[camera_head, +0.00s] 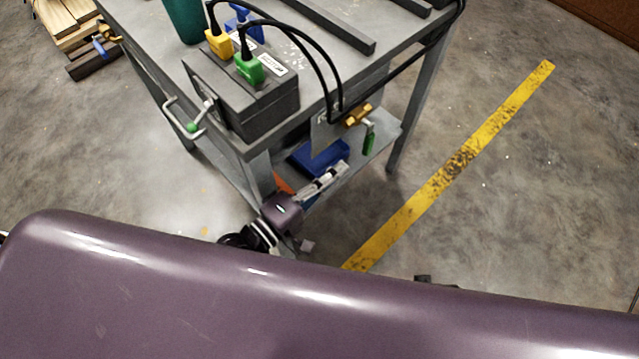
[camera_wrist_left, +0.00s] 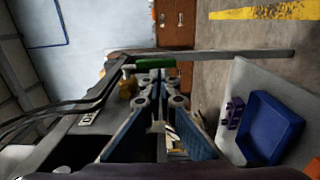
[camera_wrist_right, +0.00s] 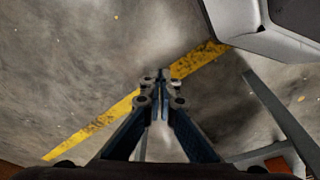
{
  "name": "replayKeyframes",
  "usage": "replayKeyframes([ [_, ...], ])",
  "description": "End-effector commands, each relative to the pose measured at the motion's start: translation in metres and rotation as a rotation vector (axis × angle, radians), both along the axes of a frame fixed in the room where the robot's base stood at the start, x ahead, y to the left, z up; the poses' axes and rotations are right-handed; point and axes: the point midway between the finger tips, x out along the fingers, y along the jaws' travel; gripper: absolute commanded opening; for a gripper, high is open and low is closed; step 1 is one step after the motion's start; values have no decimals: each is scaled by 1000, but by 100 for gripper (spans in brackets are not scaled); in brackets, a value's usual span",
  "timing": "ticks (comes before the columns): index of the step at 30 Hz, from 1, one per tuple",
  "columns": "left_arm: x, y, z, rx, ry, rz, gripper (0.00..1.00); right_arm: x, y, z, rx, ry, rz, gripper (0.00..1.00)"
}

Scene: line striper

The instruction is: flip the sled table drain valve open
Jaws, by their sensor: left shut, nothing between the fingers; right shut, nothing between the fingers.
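The drain valve has a brass body (camera_head: 357,114) on a grey plate at the sled table's (camera_head: 408,60) side. Its green handle (camera_head: 369,140) hangs down from it. My left gripper (camera_head: 338,170) is shut and empty, below and left of the handle in the head view. In the left wrist view the green handle (camera_wrist_left: 155,63) lies just beyond the closed fingertips (camera_wrist_left: 157,82), with the brass body (camera_wrist_left: 127,86) to the left. I cannot tell whether fingertips and handle touch. My right gripper (camera_wrist_right: 162,78) is shut and empty over the floor in the right wrist view.
A dark box (camera_head: 240,95) with yellow, green and blue plugs stands on the table. Black cables loop close to the valve. A blue tray (camera_wrist_left: 270,125) lies on the lower shelf. A yellow line (camera_head: 450,170) crosses the open floor at right.

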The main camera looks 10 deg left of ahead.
Motion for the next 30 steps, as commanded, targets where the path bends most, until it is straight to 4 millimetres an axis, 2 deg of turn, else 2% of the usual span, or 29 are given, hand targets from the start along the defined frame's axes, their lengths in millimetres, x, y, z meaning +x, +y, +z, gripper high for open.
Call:
replayKeyframes([
  [3,20,-14,1,-2,-3,1,0,1,0,2,0,-1,0,0],
  [10,43,-31,0,0,-1,0,0,7,1,12,2,-12,-1,0],
  [30,47,-35,-2,-2,-5,-1,0,2,-1,11,-2,3,-2,0],
])
